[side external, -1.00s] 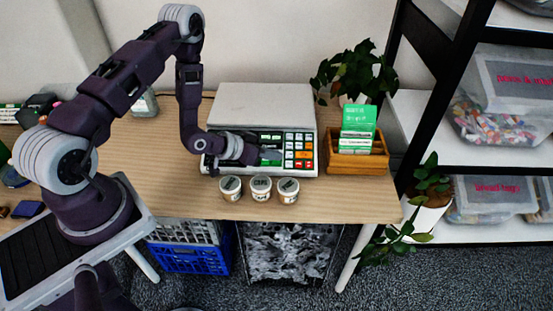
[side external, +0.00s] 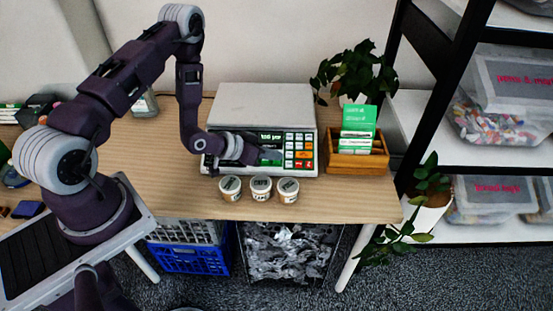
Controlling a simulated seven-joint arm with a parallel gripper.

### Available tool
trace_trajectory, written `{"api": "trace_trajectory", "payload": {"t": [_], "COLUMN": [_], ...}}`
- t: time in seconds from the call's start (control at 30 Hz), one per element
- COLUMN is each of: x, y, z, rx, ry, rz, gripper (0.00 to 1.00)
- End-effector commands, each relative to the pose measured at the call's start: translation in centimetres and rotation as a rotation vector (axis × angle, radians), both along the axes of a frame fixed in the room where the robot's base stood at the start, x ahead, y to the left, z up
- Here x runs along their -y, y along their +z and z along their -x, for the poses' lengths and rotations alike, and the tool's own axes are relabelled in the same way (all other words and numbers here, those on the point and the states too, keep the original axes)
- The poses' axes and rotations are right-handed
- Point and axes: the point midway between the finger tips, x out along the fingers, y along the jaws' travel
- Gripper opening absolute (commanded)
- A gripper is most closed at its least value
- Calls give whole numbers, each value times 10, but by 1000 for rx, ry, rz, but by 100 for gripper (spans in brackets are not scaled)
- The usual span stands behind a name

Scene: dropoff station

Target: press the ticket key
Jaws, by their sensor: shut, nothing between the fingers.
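A grey-white weighing scale (side external: 262,105) stands on the wooden table, with a dark front panel, a green display (side external: 271,136) and a block of white, green, orange and red keys (side external: 299,149) at the panel's right. The labels are too small to tell which is the ticket key. My gripper (side external: 276,155) is shut and empty. It reaches in from the left, low over the panel, with its tip just left of the key block. I cannot tell whether the tip touches a key. My wrist hides the panel's left part.
Three small lidded jars (side external: 260,187) stand in front of the scale, below my gripper. A wooden box (side external: 357,163) with green cards stands to its right, a plant (side external: 357,72) behind it. The table's left part (side external: 150,170) is mostly bare.

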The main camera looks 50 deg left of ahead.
Motion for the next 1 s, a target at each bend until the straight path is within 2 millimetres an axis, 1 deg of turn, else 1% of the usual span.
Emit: {"api": "trace_trajectory", "payload": {"t": [0.27, 1.0], "x": [-2, -4], "y": [-7, -12], "z": [-2, -4], "rx": [1, 0], "ry": [0, 0], "rz": [0, 0], "gripper": [0, 0]}}
